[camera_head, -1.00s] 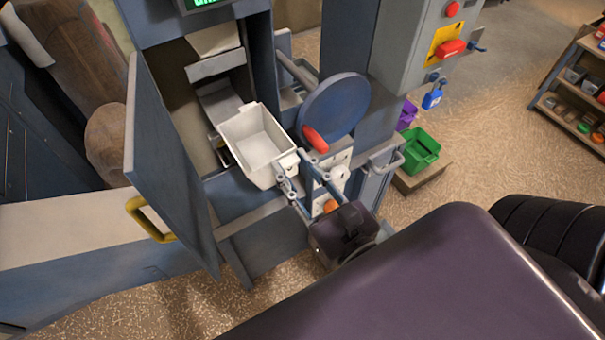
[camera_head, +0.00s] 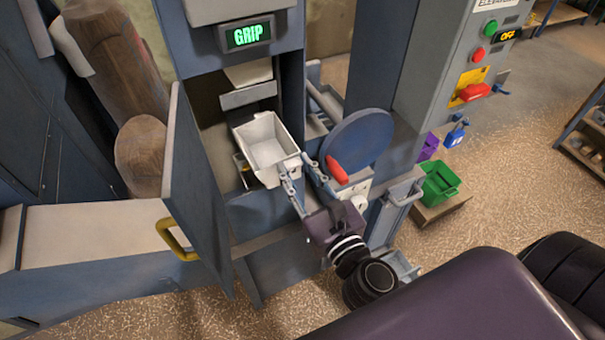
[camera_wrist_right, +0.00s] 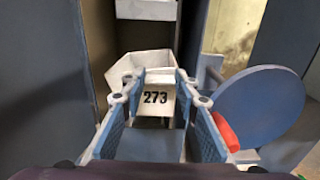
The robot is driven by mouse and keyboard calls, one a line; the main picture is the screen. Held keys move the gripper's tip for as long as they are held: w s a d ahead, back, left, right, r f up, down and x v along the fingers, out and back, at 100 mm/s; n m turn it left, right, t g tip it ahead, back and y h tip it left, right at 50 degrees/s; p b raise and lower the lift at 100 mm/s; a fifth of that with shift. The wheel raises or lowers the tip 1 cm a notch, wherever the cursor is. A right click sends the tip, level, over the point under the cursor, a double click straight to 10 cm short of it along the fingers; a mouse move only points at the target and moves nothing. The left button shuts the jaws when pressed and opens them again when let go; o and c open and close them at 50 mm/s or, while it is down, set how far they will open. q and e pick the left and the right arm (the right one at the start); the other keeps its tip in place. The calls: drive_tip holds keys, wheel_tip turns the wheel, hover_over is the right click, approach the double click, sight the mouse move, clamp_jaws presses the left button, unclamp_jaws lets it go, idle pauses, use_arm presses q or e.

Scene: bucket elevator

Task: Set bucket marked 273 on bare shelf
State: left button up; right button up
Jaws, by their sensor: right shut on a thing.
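The white bucket (camera_head: 267,145) is held at the open front of the blue-grey elevator housing. Its face reads 273 in the right wrist view (camera_wrist_right: 156,98). My right gripper (camera_head: 299,172) is shut on the bucket's near side, with its fingers on either side of the number in the wrist view (camera_wrist_right: 156,84). The bucket looks roughly upright, and its open top shows no contents. A flat blue-grey ledge (camera_head: 262,215) lies below it at the opening. I cannot tell whether this is the bare shelf. My left gripper is out of view.
An open door (camera_head: 200,195) with a yellow handle stands left of the opening. A round blue cover (camera_head: 357,139) with a red handle is close on the right. A green display (camera_head: 248,36) above reads GRIP. A green bucket (camera_head: 440,182) stands on a low block farther right.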

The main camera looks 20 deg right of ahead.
sight(290, 159)
drive_tip(key=shift+w+a+r+p, duration=0.1)
drive_tip(key=shift+w+p, duration=0.4)
drive_tip(key=shift+w, duration=5.85)
drive_tip(key=shift+w+r+p, duration=0.1)
drive_tip(key=shift+r+p, duration=0.1)
drive_tip(key=shift+p, duration=0.25)
drive_tip(key=shift+a+f+b, duration=0.1)
drive_tip(key=shift+f+b, duration=0.85)
drive_tip(key=shift+f, duration=0.35)
